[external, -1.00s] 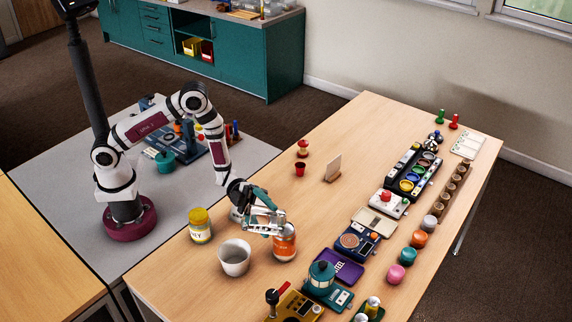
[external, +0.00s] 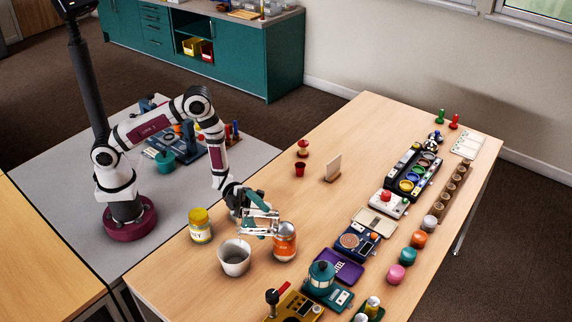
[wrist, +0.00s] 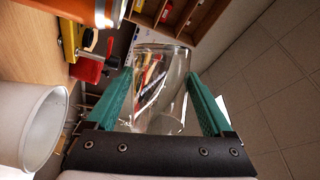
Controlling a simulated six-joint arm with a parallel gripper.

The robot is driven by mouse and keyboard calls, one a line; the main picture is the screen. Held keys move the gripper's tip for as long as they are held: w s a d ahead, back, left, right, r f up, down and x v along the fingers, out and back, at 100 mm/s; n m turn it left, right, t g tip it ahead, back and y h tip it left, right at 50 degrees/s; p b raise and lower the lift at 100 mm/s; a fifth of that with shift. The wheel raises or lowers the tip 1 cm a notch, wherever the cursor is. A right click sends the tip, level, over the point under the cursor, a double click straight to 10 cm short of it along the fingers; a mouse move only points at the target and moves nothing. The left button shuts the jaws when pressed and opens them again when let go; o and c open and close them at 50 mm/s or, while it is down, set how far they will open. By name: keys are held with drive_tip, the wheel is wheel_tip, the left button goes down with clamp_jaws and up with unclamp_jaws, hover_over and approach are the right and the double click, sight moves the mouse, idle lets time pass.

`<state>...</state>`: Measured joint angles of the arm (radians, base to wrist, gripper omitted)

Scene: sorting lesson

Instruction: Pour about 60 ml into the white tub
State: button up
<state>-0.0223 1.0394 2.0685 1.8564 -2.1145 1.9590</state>
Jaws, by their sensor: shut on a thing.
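The white tub (external: 234,263) stands open and upright on the wooden table, just in front of my gripper (external: 260,223) in the external view. It also shows at the lower left of the wrist view (wrist: 18,128). My gripper's green fingers (wrist: 163,85) are shut on a clear glass vessel (wrist: 160,112), one finger on each side. The vessel is hard to make out in the external view. I cannot tell how much liquid is in it, and no stream into the tub shows.
An orange-labelled jar (external: 285,243) stands close to the right of the tub and gripper. A yellow-lidded jar (external: 200,228) stands to the left. Several devices, including a purple scale-like case (external: 338,266), line the right side. The table behind is clearer.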

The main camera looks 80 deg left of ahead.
drive_tip(key=shift+s+a+f+m, duration=0.1)
drive_tip(key=shift+s+m, duration=0.3)
drive_tip(key=shift+s, duration=0.05)
drive_tip(key=shift+s+f+m+h, duration=0.2)
drive_tip(key=shift+f+m+h, duration=0.15)
drive_tip(key=shift+m+h, duration=0.45)
idle(0.6)
